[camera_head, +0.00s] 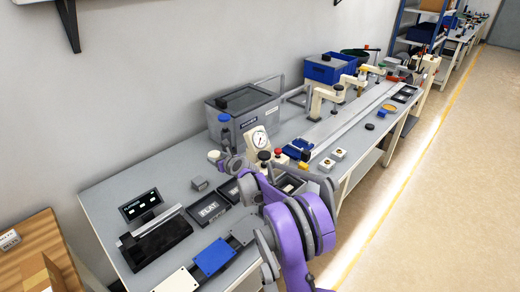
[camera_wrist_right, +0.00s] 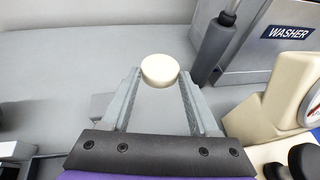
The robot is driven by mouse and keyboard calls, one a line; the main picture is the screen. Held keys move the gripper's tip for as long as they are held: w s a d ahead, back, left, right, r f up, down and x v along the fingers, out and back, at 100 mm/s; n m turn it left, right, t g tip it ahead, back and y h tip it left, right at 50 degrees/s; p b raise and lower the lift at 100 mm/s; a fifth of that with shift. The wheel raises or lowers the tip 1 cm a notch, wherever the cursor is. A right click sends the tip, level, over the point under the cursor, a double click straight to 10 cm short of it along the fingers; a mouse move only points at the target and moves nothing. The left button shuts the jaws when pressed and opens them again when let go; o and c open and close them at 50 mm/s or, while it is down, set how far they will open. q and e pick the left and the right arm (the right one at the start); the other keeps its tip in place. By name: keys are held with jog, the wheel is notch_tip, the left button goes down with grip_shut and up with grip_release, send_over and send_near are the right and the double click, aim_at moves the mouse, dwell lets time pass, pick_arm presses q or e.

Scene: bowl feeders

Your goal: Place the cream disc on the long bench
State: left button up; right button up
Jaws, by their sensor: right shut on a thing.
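The cream disc (camera_wrist_right: 159,69) is held between the tips of my right gripper (camera_wrist_right: 160,82) in the right wrist view. In the head view the disc (camera_head: 214,156) shows small at the end of my right gripper (camera_head: 219,158), left of the dial gauge. The long grey bench (camera_head: 155,172) runs from the lower left toward the upper right. The disc appears to be over the bench top, in front of the washer unit; its exact height is hard to tell. My left gripper is out of view.
The grey washer unit (camera_head: 243,110) stands behind the gripper, and the cream dial gauge stand (camera_head: 258,141) is close on its right. A small grey block (camera_head: 199,184) and a black tray marked FLAT (camera_head: 208,210) lie nearer. Bare bench top lies to the left.

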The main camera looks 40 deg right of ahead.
aim_at(221, 181)
notch_tip(221, 181, down, 10)
dwell(0.5)
jog(key=shift+a+f, duration=0.1)
jog(key=o, duration=1.4)
jog(key=shift+c, duration=0.2)
